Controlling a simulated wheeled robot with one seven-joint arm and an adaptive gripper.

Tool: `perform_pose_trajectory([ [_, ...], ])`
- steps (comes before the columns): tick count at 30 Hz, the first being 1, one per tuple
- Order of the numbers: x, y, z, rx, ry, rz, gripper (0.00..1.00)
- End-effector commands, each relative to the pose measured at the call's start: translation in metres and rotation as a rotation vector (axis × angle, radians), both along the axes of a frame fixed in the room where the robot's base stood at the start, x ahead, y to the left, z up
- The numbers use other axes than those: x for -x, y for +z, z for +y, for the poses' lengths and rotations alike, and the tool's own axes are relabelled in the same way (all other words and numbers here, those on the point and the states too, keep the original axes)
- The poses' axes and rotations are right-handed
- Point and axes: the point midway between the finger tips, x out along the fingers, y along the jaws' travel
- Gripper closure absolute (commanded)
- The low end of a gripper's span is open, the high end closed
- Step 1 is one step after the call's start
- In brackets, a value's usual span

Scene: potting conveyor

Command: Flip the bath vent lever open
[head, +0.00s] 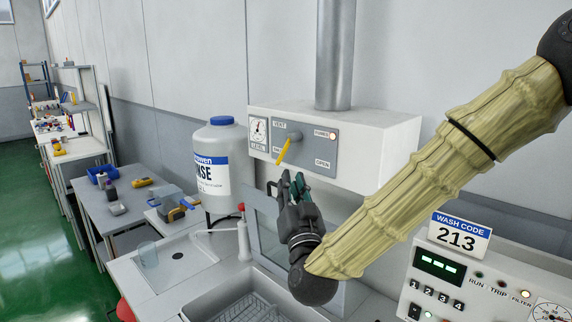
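The vent lever (285,152) is a yellow handle on a grey panel (316,148) marked VENT, on the front of a white box. It slants down and left from its pivot, away from the OPEN label at the panel's lower right. Another label at the lower left is partly hidden by the lever. My gripper (286,178) is dark with teal parts and points up just below the lever. It looks apart from the lever, though the depth between them is hard to judge. I see nothing held in it; the finger gap is unclear.
A sink basin (235,300) lies below. A control box (480,275) stands at right.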

Motion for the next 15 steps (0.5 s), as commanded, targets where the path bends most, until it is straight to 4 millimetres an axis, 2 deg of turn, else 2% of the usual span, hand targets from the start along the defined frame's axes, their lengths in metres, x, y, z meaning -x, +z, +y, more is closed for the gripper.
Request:
perform_pose_trajectory([
  [5, -0.015, 0.009, 0.002, -0.001, -0.001, -0.001, 0.81],
  [15, -0.065, 0.029, 0.008, 0.0, -0.003, 0.001, 0.81],
])
